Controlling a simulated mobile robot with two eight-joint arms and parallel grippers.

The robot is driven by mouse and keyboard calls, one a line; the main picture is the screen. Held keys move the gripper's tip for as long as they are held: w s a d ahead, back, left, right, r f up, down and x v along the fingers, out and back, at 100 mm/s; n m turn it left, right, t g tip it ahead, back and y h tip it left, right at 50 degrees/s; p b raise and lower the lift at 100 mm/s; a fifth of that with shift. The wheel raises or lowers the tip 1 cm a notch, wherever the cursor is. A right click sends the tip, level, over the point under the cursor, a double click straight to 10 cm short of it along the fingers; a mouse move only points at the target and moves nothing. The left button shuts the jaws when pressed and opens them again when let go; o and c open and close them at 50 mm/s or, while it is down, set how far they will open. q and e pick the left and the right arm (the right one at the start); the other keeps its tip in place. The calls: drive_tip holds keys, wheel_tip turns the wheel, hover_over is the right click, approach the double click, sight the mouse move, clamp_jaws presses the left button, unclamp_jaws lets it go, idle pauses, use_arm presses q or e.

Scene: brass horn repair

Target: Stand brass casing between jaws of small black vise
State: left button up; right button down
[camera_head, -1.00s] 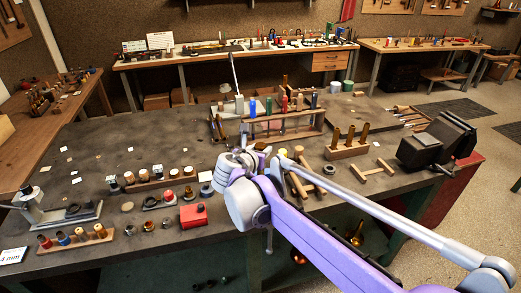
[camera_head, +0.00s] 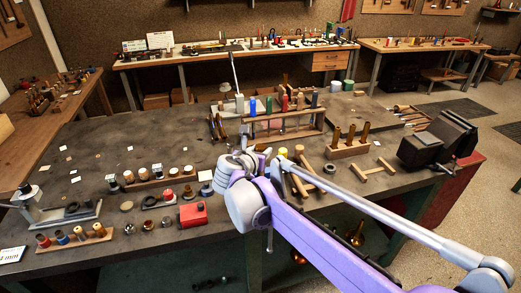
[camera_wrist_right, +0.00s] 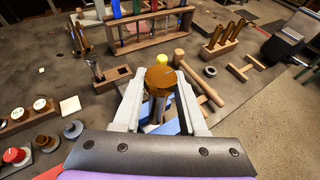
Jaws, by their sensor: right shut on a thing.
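My right gripper (camera_wrist_right: 160,98) is shut on a brass casing, whose round amber-brown top (camera_wrist_right: 160,76) shows between the two pale grey fingers in the right wrist view. The lower part of the casing is hard to make out. In the head view my right gripper (camera_head: 246,160) is over the front middle of the bench, and the casing is hidden there. A black vise (camera_head: 436,140) stands at the bench's right end, well to the right of the gripper; it also shows in the right wrist view (camera_wrist_right: 286,46). My left gripper is not in view.
A wooden mallet (camera_wrist_right: 198,78) and a yellow-topped item (camera_wrist_right: 163,59) lie close to the gripper. A wooden rack of brass pieces (camera_head: 347,151) and a small wooden frame (camera_head: 373,175) stand toward the vise. A red box (camera_head: 193,213) sits left. The bench's left-back area is mostly clear.

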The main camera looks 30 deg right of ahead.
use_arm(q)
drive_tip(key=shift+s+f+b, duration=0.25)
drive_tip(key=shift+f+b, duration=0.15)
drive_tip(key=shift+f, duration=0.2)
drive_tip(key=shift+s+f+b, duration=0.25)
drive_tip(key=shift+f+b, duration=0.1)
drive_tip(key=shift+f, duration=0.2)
use_arm(e)
drive_tip(key=shift+f, duration=1.5)
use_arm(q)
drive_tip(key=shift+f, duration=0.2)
use_arm(e)
drive_tip(key=shift+f+b, duration=1.1)
drive_tip(key=shift+f, duration=0.65)
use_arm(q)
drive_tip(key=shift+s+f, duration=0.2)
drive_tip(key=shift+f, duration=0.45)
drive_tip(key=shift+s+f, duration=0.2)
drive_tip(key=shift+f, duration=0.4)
use_arm(e)
drive_tip(key=shift+c, duration=1.9)
unclamp_jaws()
drive_tip(key=v, duration=1.1)
drive_tip(key=shift+w, duration=0.1)
